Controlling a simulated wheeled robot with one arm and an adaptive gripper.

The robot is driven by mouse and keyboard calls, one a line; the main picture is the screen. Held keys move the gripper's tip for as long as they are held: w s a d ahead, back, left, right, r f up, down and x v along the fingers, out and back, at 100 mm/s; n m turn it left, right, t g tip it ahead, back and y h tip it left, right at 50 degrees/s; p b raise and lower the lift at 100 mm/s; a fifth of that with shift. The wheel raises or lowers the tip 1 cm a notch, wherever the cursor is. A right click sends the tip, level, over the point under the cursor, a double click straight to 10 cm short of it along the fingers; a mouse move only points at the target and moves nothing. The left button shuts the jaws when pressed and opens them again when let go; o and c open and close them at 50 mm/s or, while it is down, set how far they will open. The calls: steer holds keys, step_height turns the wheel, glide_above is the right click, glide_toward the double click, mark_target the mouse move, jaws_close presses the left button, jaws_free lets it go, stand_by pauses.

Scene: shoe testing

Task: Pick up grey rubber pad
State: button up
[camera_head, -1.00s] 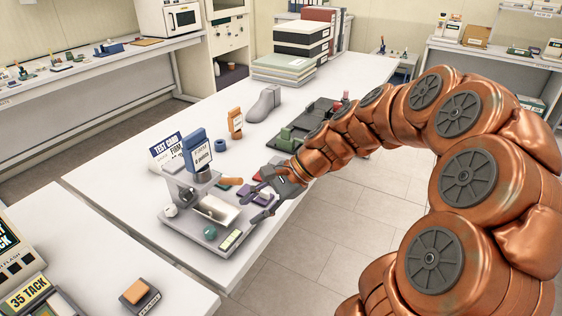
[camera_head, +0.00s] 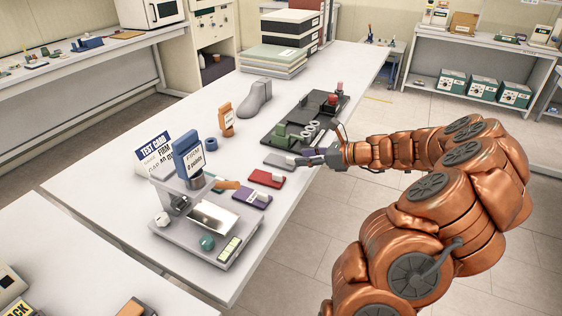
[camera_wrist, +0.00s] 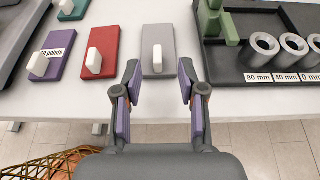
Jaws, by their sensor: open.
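The grey rubber pad (camera_head: 281,161) lies flat on the white table near its front edge, between the red pad and the black tray. In the wrist view the grey pad (camera_wrist: 158,38) has a white upright tab on it. My gripper (camera_head: 309,158) is open at the table edge, beside the pad's near end. In the wrist view its two fingers (camera_wrist: 158,75) are spread to either side of the pad's near end, with nothing between them gripped. I cannot tell how high the fingertips are above the table.
A red pad (camera_wrist: 97,52) and a purple pad (camera_wrist: 53,55) lie left of the grey one. The black tray (camera_wrist: 238,85) with metal rings and a green block stands close on the right. A test stand (camera_head: 216,240) is at the table's near end.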

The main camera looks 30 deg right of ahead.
mark_target(290, 158)
steer(key=x, duration=0.2)
steer(key=p+x, duration=0.1)
steer(key=x, duration=0.1)
steer(key=shift+a+r, duration=0.25)
steer(key=shift+w+a+f, duration=0.2)
steer(key=shift+w+f, duration=0.15)
steer(key=shift+w, duration=0.1)
jaws_close()
